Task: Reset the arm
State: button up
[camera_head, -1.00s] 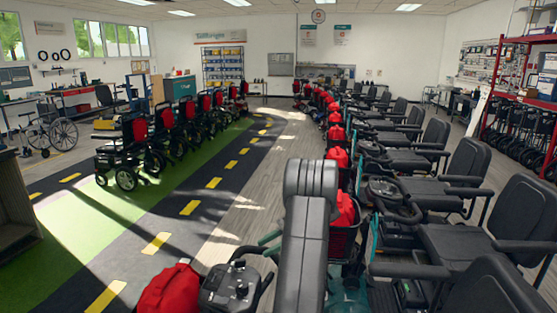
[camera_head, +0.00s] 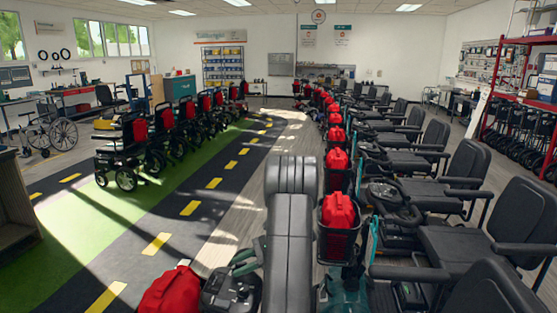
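My arm (camera_head: 287,240) rises from the bottom centre of the head view as a dark grey link. It ends in a rounded joint (camera_head: 291,176) in front of the floor beside the scooter row. My gripper does not show in this view, so its fingers and anything in them are hidden. A red bag (camera_head: 338,210) sits in the front basket of a scooter (camera_head: 437,247) just right of my arm. The arm overlaps part of the near scooter controls in the picture.
A long row of scooters with black seats (camera_head: 466,166) fills the right side. Another red bag (camera_head: 171,291) is close at the bottom left. Powered chairs (camera_head: 125,155) line the left. A striped lane (camera_head: 157,243) and wood-look floor (camera_head: 243,212) are open left of centre. Red shelving (camera_head: 510,75) stands at right.

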jog(key=shift+s+d+r+m+t, duration=0.1)
jog(key=shift+m+t, duration=0.45)
jog(key=shift+s+d+m+t, duration=0.1)
jog(key=shift+m+t, duration=0.45)
jog(key=m+t, duration=0.4)
jog(key=m+t+h, duration=0.2)
jog(key=m+t, duration=0.3)
jog(key=shift+a+m+p, duration=0.15)
jog(key=shift+m+p, duration=0.15)
jog(key=v, duration=0.6)
jog(key=shift+b, duration=0.4)
jog(key=shift+v, duration=0.9)
jog(key=shift+a, duration=0.1)
